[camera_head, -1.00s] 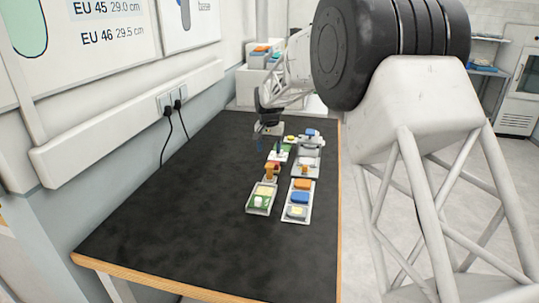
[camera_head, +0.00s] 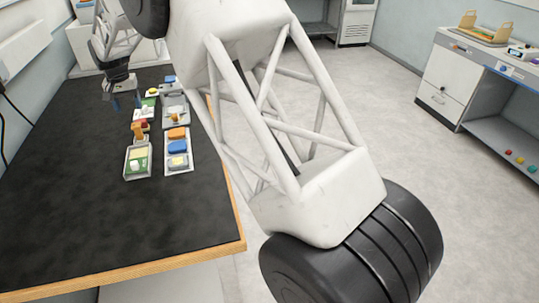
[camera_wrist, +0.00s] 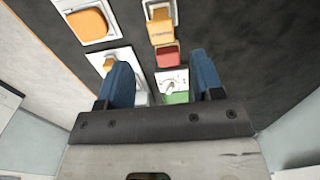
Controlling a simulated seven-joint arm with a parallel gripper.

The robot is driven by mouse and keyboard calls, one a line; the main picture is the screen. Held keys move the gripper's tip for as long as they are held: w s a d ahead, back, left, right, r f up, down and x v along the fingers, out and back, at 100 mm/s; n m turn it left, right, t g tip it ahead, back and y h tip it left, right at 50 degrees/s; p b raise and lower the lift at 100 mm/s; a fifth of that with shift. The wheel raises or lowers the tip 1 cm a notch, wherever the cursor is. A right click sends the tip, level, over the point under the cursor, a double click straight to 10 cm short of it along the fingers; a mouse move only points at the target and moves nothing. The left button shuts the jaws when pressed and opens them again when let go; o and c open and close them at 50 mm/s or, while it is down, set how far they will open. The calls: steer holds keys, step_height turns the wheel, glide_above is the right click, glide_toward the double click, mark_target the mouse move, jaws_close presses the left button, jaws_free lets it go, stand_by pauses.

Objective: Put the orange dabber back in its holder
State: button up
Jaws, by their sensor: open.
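An orange block-shaped piece (camera_wrist: 160,32), which may be the orange dabber, stands in a row with a red piece (camera_wrist: 168,55) in the wrist view. It shows small in the head view (camera_head: 138,131). A smaller orange piece (camera_wrist: 110,65) is in a pale tray (camera_wrist: 98,58) beside the left finger; I cannot tell which orange piece is the dabber. My gripper (camera_wrist: 164,68) has two blue fingers spread wide, with nothing held between them. In the head view my gripper (camera_head: 125,100) is over the far part of the table, left of the trays. The holder is not clearly distinguishable.
A white tray (camera_head: 166,154) holds orange, blue and yellow pads. A green-and-yellow tray (camera_head: 127,171) lies to its left. A green item (camera_wrist: 177,97) is partly behind the gripper. The near part of the black table (camera_head: 90,230) is clear.

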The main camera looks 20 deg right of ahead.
steer(key=s+d+r+t, duration=0.1)
steer(key=s+d+r, duration=0.6)
steer(key=s+d, duration=0.5)
steer(key=s+d+r, duration=0.7)
steer(key=s+d, duration=0.4)
steer(key=d, duration=0.2)
steer(key=s+d+f, duration=0.2)
steer(key=s+d, duration=0.2)
steer(key=s, duration=0.6)
steer(key=s+d+f+t, duration=0.1)
steer(key=s+d, duration=0.4)
steer(key=s, duration=0.6)
steer(key=s+d+f, duration=0.3)
steer(key=s+d, duration=0.2)
steer(key=s, duration=0.6)
steer(key=shift+d+f+t, duration=0.15)
steer(key=shift+f+t, duration=0.15)
steer(key=shift+f, duration=0.05)
